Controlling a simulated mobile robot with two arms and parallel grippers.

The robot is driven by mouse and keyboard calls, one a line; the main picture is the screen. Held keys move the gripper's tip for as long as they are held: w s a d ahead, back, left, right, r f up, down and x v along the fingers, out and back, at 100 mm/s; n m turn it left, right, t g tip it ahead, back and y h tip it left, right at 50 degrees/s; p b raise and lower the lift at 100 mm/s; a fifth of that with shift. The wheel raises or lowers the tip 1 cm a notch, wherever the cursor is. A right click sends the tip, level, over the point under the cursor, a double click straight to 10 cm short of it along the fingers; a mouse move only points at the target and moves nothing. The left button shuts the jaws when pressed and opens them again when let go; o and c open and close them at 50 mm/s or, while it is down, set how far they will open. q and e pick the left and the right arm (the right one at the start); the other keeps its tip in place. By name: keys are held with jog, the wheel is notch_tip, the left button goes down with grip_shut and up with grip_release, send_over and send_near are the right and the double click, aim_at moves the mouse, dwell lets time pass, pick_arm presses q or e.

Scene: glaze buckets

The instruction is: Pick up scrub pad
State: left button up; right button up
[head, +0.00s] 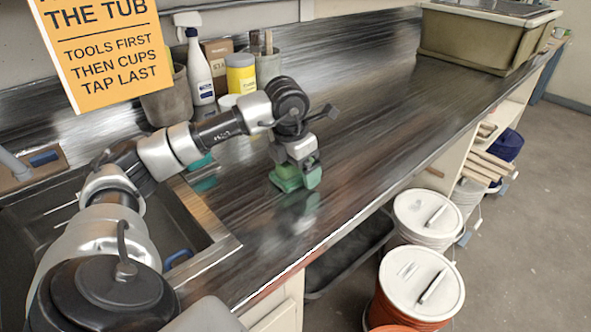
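A green block that looks like the scrub pad (285,180) is at the middle of the dark, glossy counter. My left gripper (300,172) reaches down right at it from above, touching or very close to it. The fingertips are hard to make out against the green, so I cannot tell whether they are closed on it. A green reflection shows on the counter just below. My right gripper is not in view.
The sink (200,208) lies at the left under my arm. A spray bottle (200,75), a yellow-labelled jar (240,75) and pots stand along the back. A tan tub (480,35) is at the far right. Lidded buckets (420,285) stand below the counter's front edge.

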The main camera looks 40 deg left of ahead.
pick_arm(q)
jog(key=c, duration=0.9)
jog(key=shift+r, duration=0.1)
notch_tip(320, 180, up, 4)
jog(key=shift+r, duration=0.1)
jog(key=d+r, duration=0.2)
jog(key=d, duration=0.2)
jog(key=d+r+p, duration=0.1)
jog(key=d+r, duration=0.1)
jog(key=d, duration=0.1)
jog(key=d+r, duration=0.2)
jog(key=d, duration=0.2)
jog(key=shift+s+d+r, duration=0.3)
jog(key=shift+d+r, duration=0.05)
